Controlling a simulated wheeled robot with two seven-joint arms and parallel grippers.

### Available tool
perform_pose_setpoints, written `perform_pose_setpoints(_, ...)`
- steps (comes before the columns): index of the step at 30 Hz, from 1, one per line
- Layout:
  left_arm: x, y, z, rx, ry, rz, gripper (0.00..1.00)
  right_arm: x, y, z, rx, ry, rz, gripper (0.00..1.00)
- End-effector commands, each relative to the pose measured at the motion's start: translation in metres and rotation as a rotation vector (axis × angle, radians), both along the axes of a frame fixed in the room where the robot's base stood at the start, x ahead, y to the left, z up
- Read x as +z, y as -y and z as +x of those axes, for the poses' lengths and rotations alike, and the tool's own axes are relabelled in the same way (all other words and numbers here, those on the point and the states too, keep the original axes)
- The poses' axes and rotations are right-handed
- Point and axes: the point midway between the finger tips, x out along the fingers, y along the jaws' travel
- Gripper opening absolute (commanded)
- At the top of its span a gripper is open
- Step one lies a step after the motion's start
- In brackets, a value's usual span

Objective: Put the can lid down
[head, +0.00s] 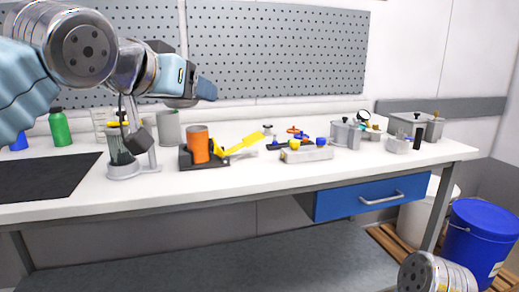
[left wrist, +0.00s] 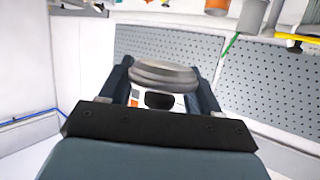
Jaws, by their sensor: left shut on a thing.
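My left gripper (head: 206,90) is raised above the back of the workbench (head: 300,178), in front of the pegboard. In the left wrist view, my left gripper (left wrist: 162,80) is shut on a round grey can lid (left wrist: 164,72), with one finger at each side of its rim. The lid cannot be made out in the head view. A grey cylindrical can (head: 168,128) stands on the bench, below and left of the gripper. My right gripper is out of view.
An orange cup (head: 197,144) on a black base, a glass-jar stand (head: 122,155) and a yellow piece (head: 244,144) stand near. A small tray (head: 307,154) and metal containers (head: 345,134) are farther right. Bare bench top shows along the front edge. The pegboard (head: 280,50) rises behind.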

Motion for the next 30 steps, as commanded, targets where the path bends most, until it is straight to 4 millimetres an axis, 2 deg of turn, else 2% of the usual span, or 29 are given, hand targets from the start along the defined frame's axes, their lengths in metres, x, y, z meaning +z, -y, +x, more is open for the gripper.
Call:
perform_pose_setpoints(6,-0.024,-0.006,0.003,0.005,-0.006,0.002,0.34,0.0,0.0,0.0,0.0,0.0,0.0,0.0)
perform_pose_setpoints(11,-0.053,-0.011,0.005,0.006,-0.007,0.001,0.34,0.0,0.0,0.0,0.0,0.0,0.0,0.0)
perform_pose_setpoints(17,-0.109,-0.02,0.009,0.006,-0.009,0.003,0.34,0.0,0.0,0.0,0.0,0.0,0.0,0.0)
perform_pose_setpoints(20,-0.153,-0.028,0.013,0.009,-0.013,0.001,0.34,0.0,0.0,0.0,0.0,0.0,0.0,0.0)
perform_pose_setpoints(24,-0.234,-0.043,0.019,0.013,-0.017,0.002,0.34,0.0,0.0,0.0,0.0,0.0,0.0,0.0)
perform_pose_setpoints(27,-0.286,-0.053,0.024,0.017,-0.019,0.001,0.34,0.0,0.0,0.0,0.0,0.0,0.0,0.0)
perform_pose_setpoints(30,-0.328,-0.061,0.026,0.017,-0.018,-0.001,0.34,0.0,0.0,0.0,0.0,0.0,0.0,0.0)
